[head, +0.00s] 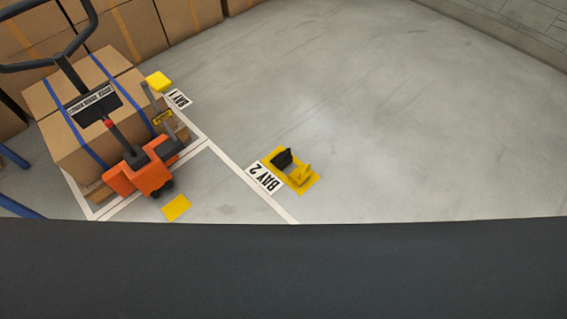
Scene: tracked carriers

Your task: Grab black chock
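A black chock (282,158) stands on the floor at the BAY 2 mark, right of the picture's middle left. It sits on or against a yellow plate (309,186), with a yellow piece (301,174) close beside it on the right. The views do not show how firmly the chock rests there. Neither of my grippers is in view.
An orange pallet jack (144,170) with boxes (65,141) stands in BAY 1 at the left. A yellow floor patch (176,207) lies near it. Stacked boxes (135,27) line the back. The floor (420,130) at the right is clear. A dark surface fills the bottom.

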